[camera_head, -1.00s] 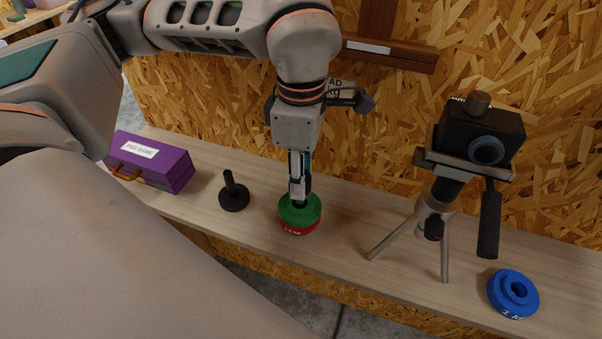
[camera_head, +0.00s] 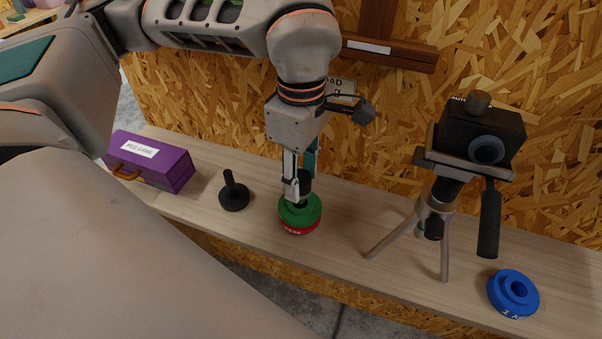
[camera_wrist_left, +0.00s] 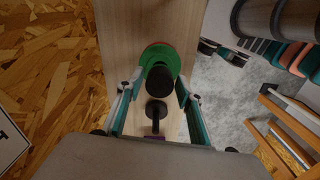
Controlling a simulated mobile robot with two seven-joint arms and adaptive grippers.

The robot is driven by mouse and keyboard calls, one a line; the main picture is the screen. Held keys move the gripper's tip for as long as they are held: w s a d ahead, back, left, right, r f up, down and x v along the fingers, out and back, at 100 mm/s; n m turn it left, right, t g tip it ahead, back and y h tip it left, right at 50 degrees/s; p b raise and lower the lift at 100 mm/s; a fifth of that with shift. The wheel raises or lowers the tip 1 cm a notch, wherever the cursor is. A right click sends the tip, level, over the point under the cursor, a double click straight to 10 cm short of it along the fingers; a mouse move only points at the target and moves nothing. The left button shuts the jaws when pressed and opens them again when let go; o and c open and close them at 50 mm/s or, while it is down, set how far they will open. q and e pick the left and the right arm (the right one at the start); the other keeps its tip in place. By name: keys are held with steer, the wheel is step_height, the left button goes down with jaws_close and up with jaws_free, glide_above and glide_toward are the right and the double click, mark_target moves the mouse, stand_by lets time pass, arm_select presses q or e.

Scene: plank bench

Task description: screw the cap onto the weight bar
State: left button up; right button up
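A green weight disc (camera_head: 312,214) lies on a red disc (camera_head: 300,229) on the bench, in the head view. A black piece (camera_head: 304,182) stands up from the middle of the green disc; I cannot tell cap from weight bar there. In the left wrist view it is a round black top (camera_wrist_left: 160,78) over the green disc (camera_wrist_left: 160,54). My left gripper (camera_head: 299,178) is open, its fingers (camera_wrist_left: 160,88) on either side of the black piece with gaps visible. A separate black peg on a round base (camera_head: 233,193) stands to the left. My right gripper is not in view.
A purple box (camera_head: 152,163) stands at the left. A camera on a tripod (camera_head: 480,140) stands to the right, with a blue weight disc (camera_head: 514,293) near the front edge. The bench (camera_head: 345,225) is clear between discs and tripod. A chipboard wall rises behind.

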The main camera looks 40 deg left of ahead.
mark_target(301, 178)
arm_select(q)
steer(key=shift+o, duration=0.2)
step_height(301, 178, up, 12)
stand_by(0.7)
steer(key=shift+s, duration=0.1)
